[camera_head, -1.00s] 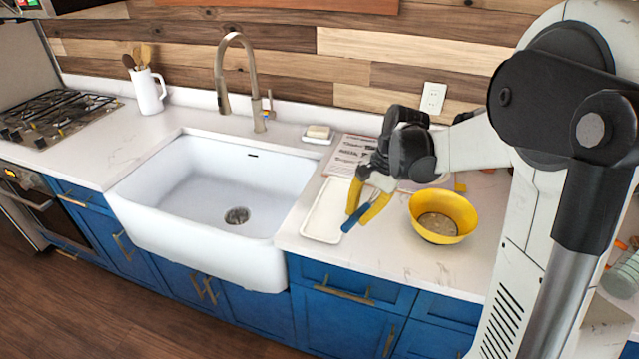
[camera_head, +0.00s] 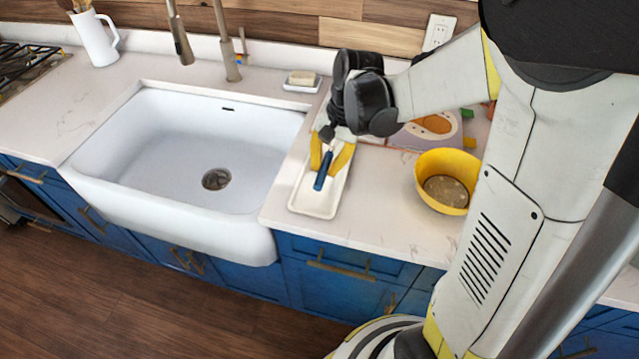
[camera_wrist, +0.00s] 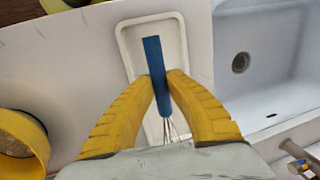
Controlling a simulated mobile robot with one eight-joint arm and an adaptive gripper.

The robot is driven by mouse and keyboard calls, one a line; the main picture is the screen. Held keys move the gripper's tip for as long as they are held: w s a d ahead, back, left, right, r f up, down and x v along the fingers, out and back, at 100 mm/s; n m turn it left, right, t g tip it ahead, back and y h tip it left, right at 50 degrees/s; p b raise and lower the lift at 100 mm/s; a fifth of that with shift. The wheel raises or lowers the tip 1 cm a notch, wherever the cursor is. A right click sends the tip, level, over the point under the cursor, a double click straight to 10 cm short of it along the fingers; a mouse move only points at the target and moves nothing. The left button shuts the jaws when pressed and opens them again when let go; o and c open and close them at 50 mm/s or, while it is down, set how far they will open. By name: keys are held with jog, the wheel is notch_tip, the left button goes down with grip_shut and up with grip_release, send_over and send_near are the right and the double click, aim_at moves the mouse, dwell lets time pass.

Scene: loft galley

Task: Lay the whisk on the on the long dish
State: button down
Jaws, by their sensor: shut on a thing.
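The whisk (camera_head: 323,171) has a blue handle, and in the wrist view its handle (camera_wrist: 154,62) sits between my yellow fingers with thin wires showing below it. My gripper (camera_head: 329,163) is shut on the whisk, also in the wrist view (camera_wrist: 161,82). The long dish (camera_head: 318,205) is a white, shallow rectangular tray on the counter right of the sink. In the wrist view the dish (camera_wrist: 127,42) lies beneath the whisk and fingers. I cannot tell whether the whisk touches the dish. My gripper hides the far end of the dish.
A yellow bowl (camera_head: 444,181) stands on the counter right of the dish. The white sink (camera_head: 190,140) is close on the left. A soap dish (camera_head: 302,82) and a printed sheet or book (camera_head: 432,128) lie behind. Counter between dish and bowl is clear.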

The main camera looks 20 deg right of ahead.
jog(key=shift+a+f, duration=0.5)
jog(key=shift+a, duration=0.2)
jog(key=shift+d+b+x, duration=0.2)
jog(key=shift+b+x, duration=0.3)
jog(key=shift+x, duration=0.45)
jog(key=shift+d+b+x, duration=0.15)
jog(key=shift+b+x, duration=0.3)
jog(key=shift+x, duration=0.5)
jog(key=shift+s+f, duration=0.1)
jog(key=shift+s, duration=0.05)
jog(key=shift+f, duration=0.2)
jog(key=c, duration=1.4)
grip_release()
jog(key=shift+c, duration=0.2)
jog(key=shift+r, duration=0.1)
